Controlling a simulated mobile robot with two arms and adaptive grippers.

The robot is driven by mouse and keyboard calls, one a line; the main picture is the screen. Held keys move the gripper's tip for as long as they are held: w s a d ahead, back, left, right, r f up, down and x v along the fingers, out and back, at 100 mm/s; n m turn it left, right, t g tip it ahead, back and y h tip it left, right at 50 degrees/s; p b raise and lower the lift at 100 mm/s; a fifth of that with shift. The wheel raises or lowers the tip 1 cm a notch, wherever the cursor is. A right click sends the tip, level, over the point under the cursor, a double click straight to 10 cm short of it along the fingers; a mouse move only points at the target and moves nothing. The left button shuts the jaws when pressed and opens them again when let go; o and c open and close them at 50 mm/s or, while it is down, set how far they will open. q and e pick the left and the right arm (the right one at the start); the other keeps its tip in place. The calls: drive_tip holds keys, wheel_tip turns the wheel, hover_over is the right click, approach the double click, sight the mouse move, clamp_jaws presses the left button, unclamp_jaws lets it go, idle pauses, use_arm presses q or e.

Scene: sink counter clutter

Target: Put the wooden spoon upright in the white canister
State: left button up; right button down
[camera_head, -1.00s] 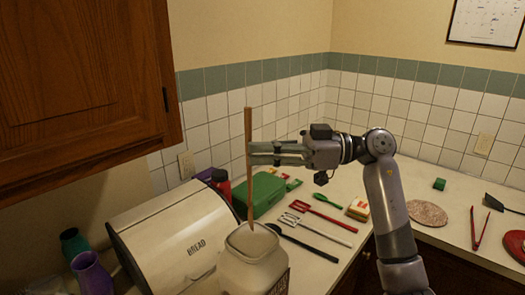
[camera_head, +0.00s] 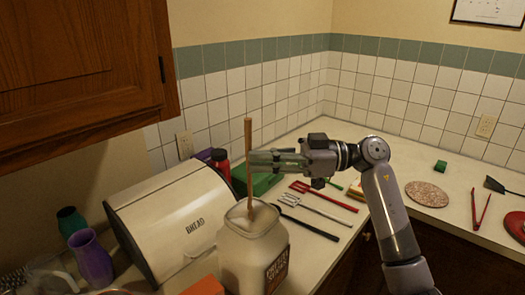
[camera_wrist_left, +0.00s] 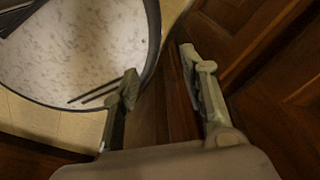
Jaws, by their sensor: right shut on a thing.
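The white canister (camera_head: 252,262) stands open-topped on the counter in front of the bread box, a dark label on its right side. The wooden spoon (camera_head: 248,140) is upright, with its lower part going down into the canister's mouth; its lower end is hidden inside. My right gripper (camera_head: 251,161) comes in from the right above the canister and is shut on the spoon's upright stick. My left gripper (camera_wrist_left: 163,86) shows only in the left wrist view, with its fingers apart and nothing between them.
The bread box (camera_head: 172,222) is close to the canister's left. A green box (camera_head: 262,184) and a red-topped bottle (camera_head: 221,162) are behind. Red-handled utensils (camera_head: 325,196) lie to the right. A purple vase (camera_head: 92,257) stands at the left. A round board (camera_head: 427,194) lies farther right.

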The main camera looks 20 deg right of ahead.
wheel_tip(320, 180, down, 8)
drive_tip(key=b, duration=0.2)
idle(0.6)
drive_tip(key=shift+r, duration=0.1)
drive_tip(key=c, duration=1.6)
unclamp_jaws()
drive_tip(key=shift+o, duration=0.2)
drive_tip(key=s+d, duration=0.2)
drive_tip(key=d, duration=0.9)
drive_tip(key=shift+s+d, duration=0.15)
drive_tip(key=shift+d, duration=0.25)
